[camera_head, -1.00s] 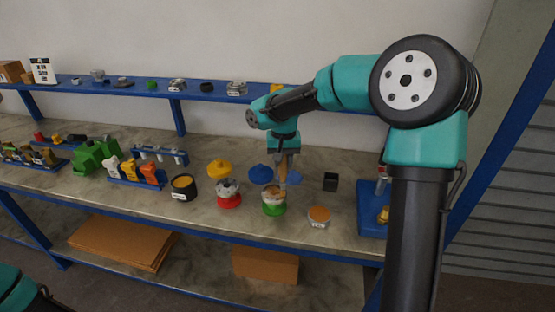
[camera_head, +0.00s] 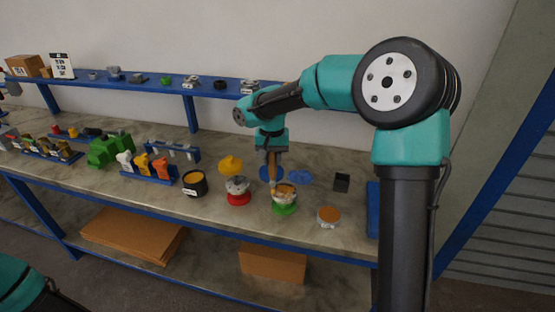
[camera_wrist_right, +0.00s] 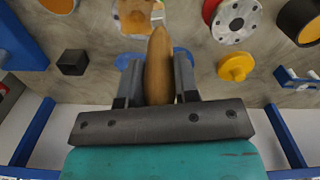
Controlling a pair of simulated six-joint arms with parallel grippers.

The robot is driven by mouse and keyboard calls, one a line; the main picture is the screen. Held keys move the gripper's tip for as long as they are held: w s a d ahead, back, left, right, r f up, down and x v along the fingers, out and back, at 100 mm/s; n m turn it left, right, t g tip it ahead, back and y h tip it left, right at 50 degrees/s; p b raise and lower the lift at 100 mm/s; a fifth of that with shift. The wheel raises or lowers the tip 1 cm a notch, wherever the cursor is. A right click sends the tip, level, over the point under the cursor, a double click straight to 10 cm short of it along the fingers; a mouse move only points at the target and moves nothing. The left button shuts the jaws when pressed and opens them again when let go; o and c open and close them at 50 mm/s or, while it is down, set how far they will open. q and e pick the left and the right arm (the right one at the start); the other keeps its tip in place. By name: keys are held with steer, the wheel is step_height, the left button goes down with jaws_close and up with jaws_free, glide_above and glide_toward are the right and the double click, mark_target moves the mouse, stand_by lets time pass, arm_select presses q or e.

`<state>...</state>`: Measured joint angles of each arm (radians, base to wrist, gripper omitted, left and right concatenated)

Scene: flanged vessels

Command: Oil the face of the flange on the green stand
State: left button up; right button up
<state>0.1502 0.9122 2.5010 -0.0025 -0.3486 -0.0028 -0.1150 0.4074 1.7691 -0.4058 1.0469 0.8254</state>
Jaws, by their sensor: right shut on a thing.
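The green stand (camera_head: 284,210) sits near the bench's front, with a flange (camera_head: 285,190) on it whose upper face looks orange-brown. The flange also shows at the top of the right wrist view (camera_wrist_right: 136,14), its top cut off. My right gripper (camera_head: 272,152) is shut on a tan, tapered tool (camera_head: 272,168), which points down behind and left of the flange. In the wrist view the tool (camera_wrist_right: 158,68) reaches towards the flange's near edge. I cannot tell whether its tip touches. My left gripper is out of view.
A red stand (camera_head: 238,199) with a grey flange, a yellow part (camera_head: 231,165) and a black pot (camera_head: 194,184) are left. A shallow orange-filled dish (camera_head: 328,217) and black cube (camera_head: 342,182) are right. Blue pieces (camera_head: 301,177) lie behind the green stand.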

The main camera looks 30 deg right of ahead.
steer(key=shift+d+r, duration=0.1)
steer(key=shift+r, duration=3.85)
steer(key=shift+s, duration=0.1)
steer(key=s+d, duration=0.5)
steer(key=shift+f, duration=0.15)
